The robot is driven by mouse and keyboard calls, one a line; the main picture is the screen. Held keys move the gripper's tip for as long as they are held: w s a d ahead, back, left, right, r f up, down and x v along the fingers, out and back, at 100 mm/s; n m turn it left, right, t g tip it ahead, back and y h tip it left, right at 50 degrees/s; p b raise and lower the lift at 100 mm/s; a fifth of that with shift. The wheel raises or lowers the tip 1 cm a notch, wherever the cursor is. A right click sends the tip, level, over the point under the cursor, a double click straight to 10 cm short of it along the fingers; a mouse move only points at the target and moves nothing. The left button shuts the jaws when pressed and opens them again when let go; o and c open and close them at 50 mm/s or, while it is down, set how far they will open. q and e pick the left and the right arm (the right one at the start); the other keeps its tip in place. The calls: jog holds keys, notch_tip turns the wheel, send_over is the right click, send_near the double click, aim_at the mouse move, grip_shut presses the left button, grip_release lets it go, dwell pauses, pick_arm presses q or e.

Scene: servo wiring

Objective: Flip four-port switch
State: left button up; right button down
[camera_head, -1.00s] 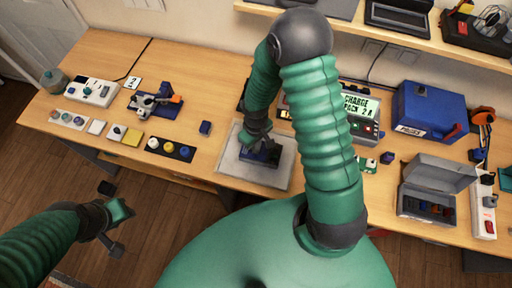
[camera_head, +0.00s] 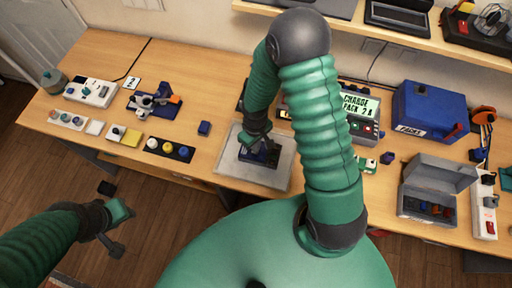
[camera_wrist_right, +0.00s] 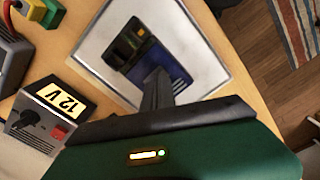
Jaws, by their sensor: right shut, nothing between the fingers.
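A dark blue device, which I take to be the four-port switch, lies on a pale grey mat (camera_head: 228,166) at the front of the bench. In the right wrist view the device (camera_wrist_right: 167,61) shows a black section and small yellow and orange parts on top. My right gripper (camera_head: 260,146) is shut and empty, its tips at the device and hiding part of it. In the wrist view the fingers (camera_wrist_right: 157,88) overlap its near end; I cannot tell whether they touch. My left gripper (camera_head: 124,228) hangs open and empty over the floor, left of the bench front.
A small blue block (camera_head: 204,128) is left of the mat. A charge pack (camera_head: 360,112), blue box (camera_head: 428,112) and open grey case (camera_head: 432,190) stand right. A 12 V unit (camera_wrist_right: 50,112) is near the mat.

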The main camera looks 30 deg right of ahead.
jog(key=shift+f, duration=0.2)
jog(key=shift+a+f+b, duration=0.2)
jog(key=shift+b, duration=0.1)
jog(key=shift+f, duration=0.2)
jog(key=shift+d+r, duration=0.1)
jog(key=shift+d, duration=0.05)
jog(key=shift+r+p, duration=0.3)
jog(key=shift+r, duration=0.05)
notch_tip(320, 180, up, 6)
jog(key=p, duration=0.5)
jog(key=shift+r+p, duration=0.15)
jog(key=shift+p, duration=0.2)
